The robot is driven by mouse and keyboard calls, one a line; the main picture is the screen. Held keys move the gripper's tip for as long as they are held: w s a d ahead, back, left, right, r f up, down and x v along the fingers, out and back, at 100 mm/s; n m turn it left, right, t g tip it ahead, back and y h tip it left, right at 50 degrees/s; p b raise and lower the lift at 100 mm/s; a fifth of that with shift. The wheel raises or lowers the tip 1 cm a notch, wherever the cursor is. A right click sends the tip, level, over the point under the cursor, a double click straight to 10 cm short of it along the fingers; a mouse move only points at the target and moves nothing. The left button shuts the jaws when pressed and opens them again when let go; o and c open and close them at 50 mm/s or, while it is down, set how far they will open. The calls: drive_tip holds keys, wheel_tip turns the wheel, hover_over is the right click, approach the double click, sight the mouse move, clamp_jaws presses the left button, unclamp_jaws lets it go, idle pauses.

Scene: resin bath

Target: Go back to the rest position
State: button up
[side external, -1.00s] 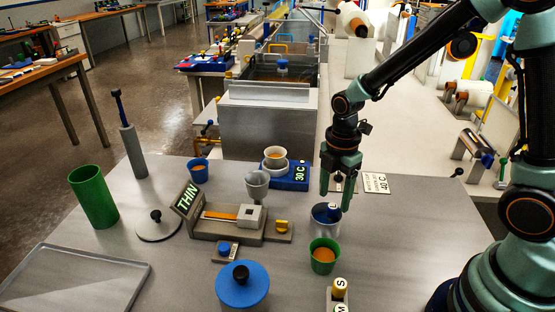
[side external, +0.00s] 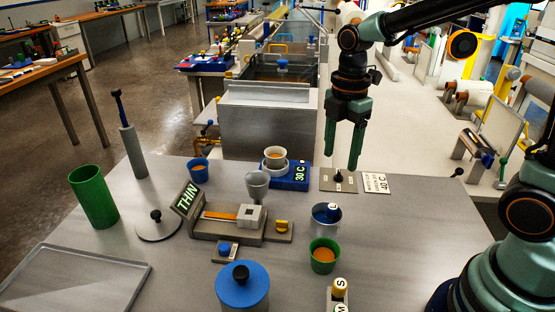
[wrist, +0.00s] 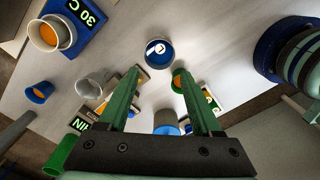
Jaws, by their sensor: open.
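My gripper (side external: 344,158) is open and empty, with its two green fingers pointing down. It hangs in the air above the back right part of the grey table (side external: 400,250). In the wrist view my gripper (wrist: 157,100) shows its fingers spread wide with nothing between them. A small blue-topped round pot (side external: 326,216) stands on the table in front of and below the fingers. It also shows in the wrist view as a blue pot (wrist: 159,52) with a white and dark thing in it. No rest mark is seen.
A blue block with a 30 C display (side external: 298,176) bears a cup. A plate with a dark knob (side external: 338,180) and a 40 C card (side external: 376,183) lie near the back edge. A green cup (side external: 323,256) and a blue-lidded pot (side external: 242,287) stand in front. The right table area is clear.

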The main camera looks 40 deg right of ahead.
drive_tip(key=shift+r, duration=0.45)
drive_tip(key=s+d+r+m+t, duration=0.2)
drive_tip(key=s+r+m+t, duration=0.3)
drive_tip(key=m, duration=1.3)
drive_tip(key=shift+s+t, duration=0.3)
drive_tip(key=shift+s, duration=0.45)
